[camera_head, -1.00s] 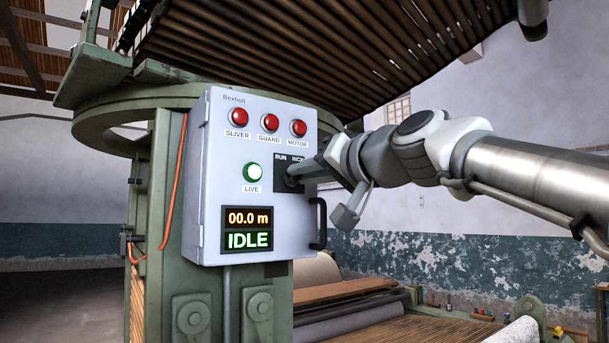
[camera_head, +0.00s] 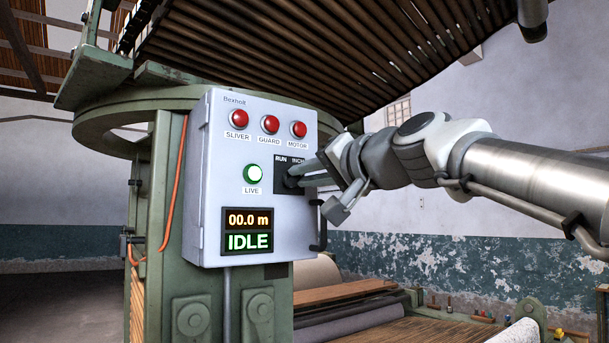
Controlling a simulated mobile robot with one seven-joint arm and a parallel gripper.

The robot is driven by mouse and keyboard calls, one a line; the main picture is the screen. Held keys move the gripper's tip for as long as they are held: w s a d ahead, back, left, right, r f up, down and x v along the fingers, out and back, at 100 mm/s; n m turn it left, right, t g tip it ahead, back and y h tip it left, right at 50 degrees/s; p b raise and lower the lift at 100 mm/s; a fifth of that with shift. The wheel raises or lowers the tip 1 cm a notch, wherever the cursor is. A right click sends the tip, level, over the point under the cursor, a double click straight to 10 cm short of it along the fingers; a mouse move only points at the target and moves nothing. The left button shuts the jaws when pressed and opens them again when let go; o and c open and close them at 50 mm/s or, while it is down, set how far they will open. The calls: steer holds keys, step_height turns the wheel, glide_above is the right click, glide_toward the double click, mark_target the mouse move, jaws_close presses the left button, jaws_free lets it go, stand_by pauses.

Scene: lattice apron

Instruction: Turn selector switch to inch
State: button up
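The selector switch (camera_head: 290,182) is a dark knob on a black plate (camera_head: 283,162) at the right side of the grey control box (camera_head: 225,175). The plate is marked RUN on the left and INCH on the right, the last partly covered. My gripper (camera_head: 297,178) reaches in from the right with its fingers at the knob. The fingers hide most of the knob, so its pointing direction does not show. I cannot tell whether the fingers grip it or only lie beside it. The display (camera_head: 248,230) reads 00.0 m and IDLE.
Red SLIVER (camera_head: 239,119), GUARD (camera_head: 270,124) and MOTOR (camera_head: 298,129) lamps sit above the switch. A green-rimmed LIVE lamp (camera_head: 253,173) glows to its left. A dark door handle (camera_head: 319,225) sticks out below my gripper. Slatted machinery (camera_head: 340,50) hangs overhead.

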steer(key=o, duration=0.5)
steer(key=shift+c, duration=0.2)
steer(key=shift+s+d, duration=0.1)
steer(key=b+v, duration=0.3)
steer(key=v, duration=1.4)
steer(key=shift+d+f, duration=0.1)
steer(key=shift+f, duration=0.05)
